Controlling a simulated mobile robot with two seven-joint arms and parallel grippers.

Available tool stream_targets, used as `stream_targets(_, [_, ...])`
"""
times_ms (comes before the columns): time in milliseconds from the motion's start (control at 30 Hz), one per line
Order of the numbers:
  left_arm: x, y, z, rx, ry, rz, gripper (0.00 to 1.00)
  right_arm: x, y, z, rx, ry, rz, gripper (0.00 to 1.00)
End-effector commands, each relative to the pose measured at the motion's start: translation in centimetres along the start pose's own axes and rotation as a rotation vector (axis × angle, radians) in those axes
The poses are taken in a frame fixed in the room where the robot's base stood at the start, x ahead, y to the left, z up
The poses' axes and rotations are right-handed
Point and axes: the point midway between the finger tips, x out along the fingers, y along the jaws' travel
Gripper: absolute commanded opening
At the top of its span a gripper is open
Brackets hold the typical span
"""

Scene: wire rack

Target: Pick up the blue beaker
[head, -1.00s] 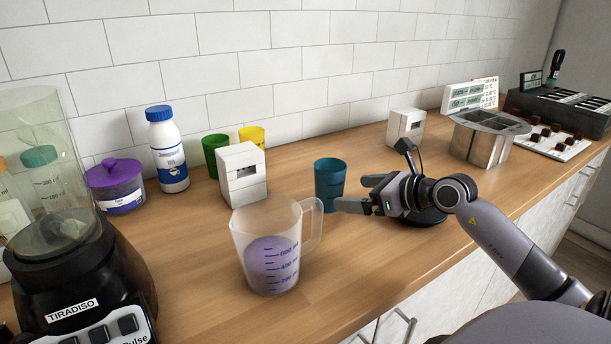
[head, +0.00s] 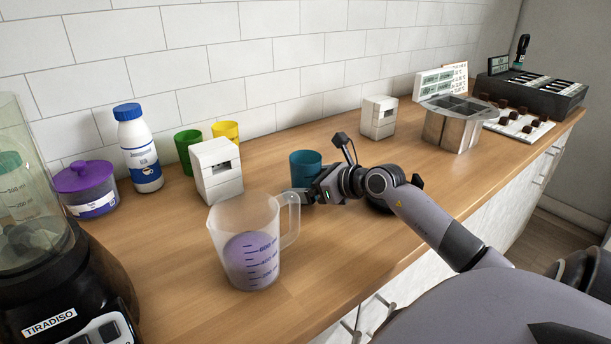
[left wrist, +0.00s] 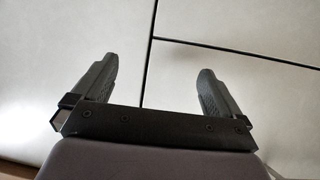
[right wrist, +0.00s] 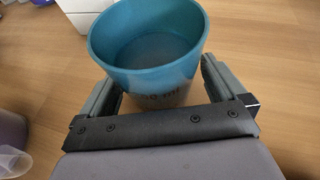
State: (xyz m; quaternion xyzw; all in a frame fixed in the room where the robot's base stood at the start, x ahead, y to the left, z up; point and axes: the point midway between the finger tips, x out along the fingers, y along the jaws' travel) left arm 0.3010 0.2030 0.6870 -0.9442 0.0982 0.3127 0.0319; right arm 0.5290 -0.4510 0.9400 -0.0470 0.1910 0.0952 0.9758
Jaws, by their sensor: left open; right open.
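The blue beaker (head: 305,167) stands upright on the wooden counter, in front of the tiled wall. My right gripper (head: 309,192) is at its near side, and its hand hides the beaker's lower part in the head view. In the right wrist view the beaker (right wrist: 148,45) stands between the two open fingers of my right gripper (right wrist: 160,85). I cannot tell whether either finger touches it. My left gripper (left wrist: 152,80) is open and empty in the left wrist view, in front of pale cabinet panels.
A clear measuring jug (head: 245,245) with a purple thing in it stands left of my right gripper. A white block-like device (head: 217,170), green cup (head: 188,150) and yellow cup (head: 226,131) are behind it. A blender (head: 60,280) is at left. Counter (head: 350,245) is clear in front.

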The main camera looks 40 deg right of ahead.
Motion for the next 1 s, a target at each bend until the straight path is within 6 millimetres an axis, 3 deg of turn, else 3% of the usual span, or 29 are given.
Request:
stream_targets(233, [0.01,0.0,-0.01,0.0,0.0,0.0,1.0,0.11,0.0,-0.05,0.0,0.001,0.0,0.98])
stream_targets(433, [0.02,-0.01,-0.03,0.0,0.001,0.0,1.0,0.09,0.01,-0.04,0.0,0.001,0.0,0.33])
stream_targets(1000, [0.03,-0.06,-0.14,0.0,0.002,-0.001,1.0,-0.21,-0.08,0.78,-0.002,-0.003,-0.001,0.33])
